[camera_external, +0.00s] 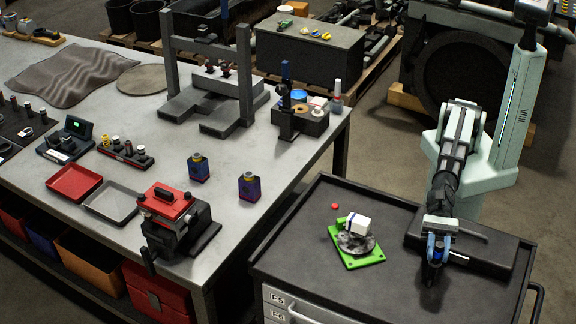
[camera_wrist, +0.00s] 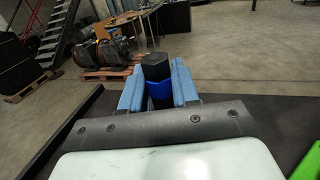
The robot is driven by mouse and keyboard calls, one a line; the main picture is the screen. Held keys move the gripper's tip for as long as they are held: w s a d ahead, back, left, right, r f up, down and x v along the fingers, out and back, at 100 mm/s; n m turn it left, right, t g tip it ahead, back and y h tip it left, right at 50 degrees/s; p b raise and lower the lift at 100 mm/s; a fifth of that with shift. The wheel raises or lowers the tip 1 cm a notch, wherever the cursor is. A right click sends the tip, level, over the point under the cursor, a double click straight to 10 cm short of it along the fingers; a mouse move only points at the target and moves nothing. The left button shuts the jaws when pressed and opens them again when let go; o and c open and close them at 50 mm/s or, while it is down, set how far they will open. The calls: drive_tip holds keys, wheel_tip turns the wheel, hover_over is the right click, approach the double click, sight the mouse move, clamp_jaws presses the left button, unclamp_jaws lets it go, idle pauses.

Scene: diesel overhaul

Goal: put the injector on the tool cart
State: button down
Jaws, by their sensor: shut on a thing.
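My gripper (camera_external: 437,246) is over the front right part of the tool cart (camera_external: 300,247), pointing down. The cart has a dark flat top and light drawers. The gripper's light blue fingers, also in the wrist view (camera_wrist: 158,88), are shut on a dark upright piece with a blue band, which I take to be the injector (camera_wrist: 158,68). In the external view the injector (camera_external: 431,272) shows as a dark shape under the fingers. I cannot tell whether its lower end touches the cart top.
On the cart, a green plate (camera_external: 364,260) carries a white block (camera_external: 357,226) and a grey rag-like thing. A small red piece (camera_external: 335,206) lies behind it. The workbench (camera_external: 225,160) at left holds a red-topped vise (camera_external: 172,205). The cart's front middle is clear.

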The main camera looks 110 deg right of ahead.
drive_tip(key=shift+f, duration=0.65)
drive_tip(key=c, duration=0.8)
unclamp_jaws()
drive_tip(key=shift+c, duration=0.2)
drive_tip(key=shift+d, duration=0.1)
drive_tip(key=v, duration=1.2)
